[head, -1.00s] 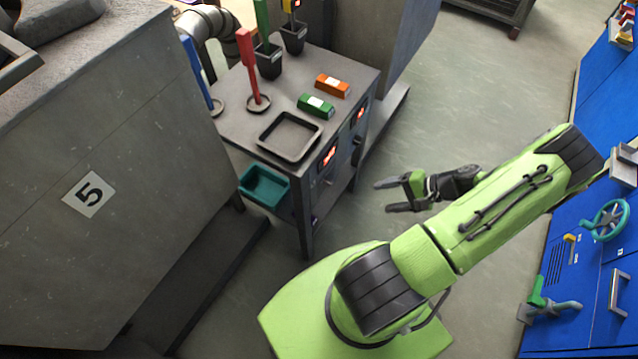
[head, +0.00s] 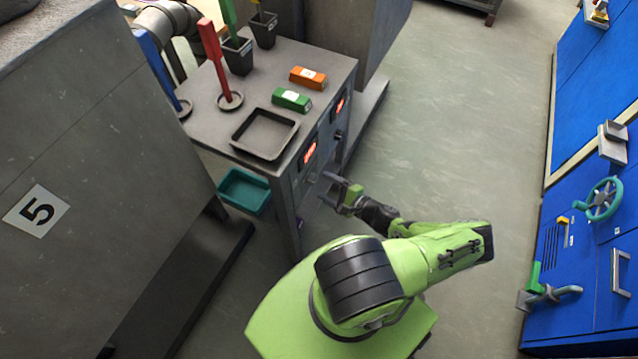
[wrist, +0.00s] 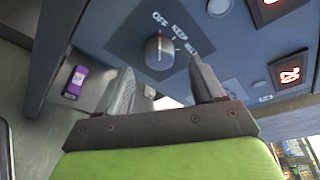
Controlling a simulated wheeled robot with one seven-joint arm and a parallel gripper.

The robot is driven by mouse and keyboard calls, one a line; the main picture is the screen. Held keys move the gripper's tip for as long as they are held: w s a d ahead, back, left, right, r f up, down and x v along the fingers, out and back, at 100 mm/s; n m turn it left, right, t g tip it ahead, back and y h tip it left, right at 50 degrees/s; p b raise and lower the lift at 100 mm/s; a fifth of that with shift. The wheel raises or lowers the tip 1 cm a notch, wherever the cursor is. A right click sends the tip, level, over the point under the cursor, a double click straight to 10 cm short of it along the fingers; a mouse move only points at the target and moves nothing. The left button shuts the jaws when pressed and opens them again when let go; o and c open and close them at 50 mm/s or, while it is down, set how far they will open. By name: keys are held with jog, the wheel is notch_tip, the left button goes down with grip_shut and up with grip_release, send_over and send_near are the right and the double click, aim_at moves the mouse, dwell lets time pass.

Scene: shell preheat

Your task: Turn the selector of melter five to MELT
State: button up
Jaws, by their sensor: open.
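The selector (wrist: 158,52) is a dark round knob on a grey front panel, with labels OFF, KEEP and one partly hidden that looks like MELT. In the head view my gripper (head: 328,188) is close to the bench front (head: 303,185), below a red display (head: 309,152). A plate with 5 (head: 37,211) is on the large grey block at left.
The bench top holds a black tray (head: 266,134), a green bar (head: 291,99) and an orange bar (head: 308,77). A teal bin (head: 243,191) sits below. Blue cabinets (head: 577,240) with a handwheel (head: 604,199) stand at right. The floor between is clear.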

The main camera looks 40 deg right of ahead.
aim_at(316, 181)
jog(key=x, duration=0.3)
jog(key=shift+w+f, duration=0.1)
jog(key=shift+w, duration=0.25)
jog(key=c, duration=1.1)
jog(key=shift+o, duration=0.2)
